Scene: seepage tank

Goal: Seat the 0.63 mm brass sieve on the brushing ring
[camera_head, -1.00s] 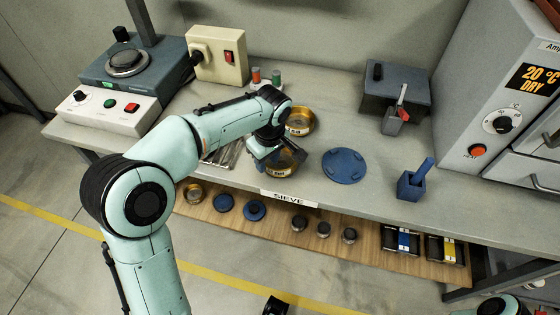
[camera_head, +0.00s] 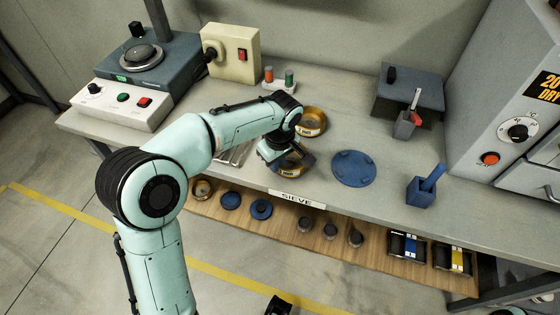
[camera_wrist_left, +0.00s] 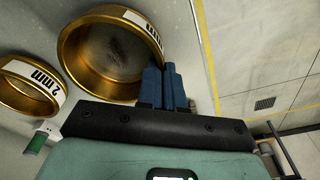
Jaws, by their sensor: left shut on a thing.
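A brass sieve (camera_head: 298,166) stands on the bench at the near edge, left of the blue ring. My left gripper (camera_head: 284,155) is over its left side. In the left wrist view the blue fingers (camera_wrist_left: 163,86) are shut on the rim of this sieve (camera_wrist_left: 70,72). Its label is cut off, so I cannot read the size. The brushing ring (camera_head: 353,168), a flat blue disc with raised pads, lies on the bench to the right, empty and apart from the sieve.
A second brass sieve (camera_head: 311,122), labelled 2 mm in the left wrist view (camera_wrist_left: 32,88), stands just behind. A blue brush holder (camera_head: 421,192) stands right of the ring. A grey box (camera_head: 408,92) and the oven (camera_head: 510,110) are further back and right. A lower shelf (camera_head: 285,228) holds several small items.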

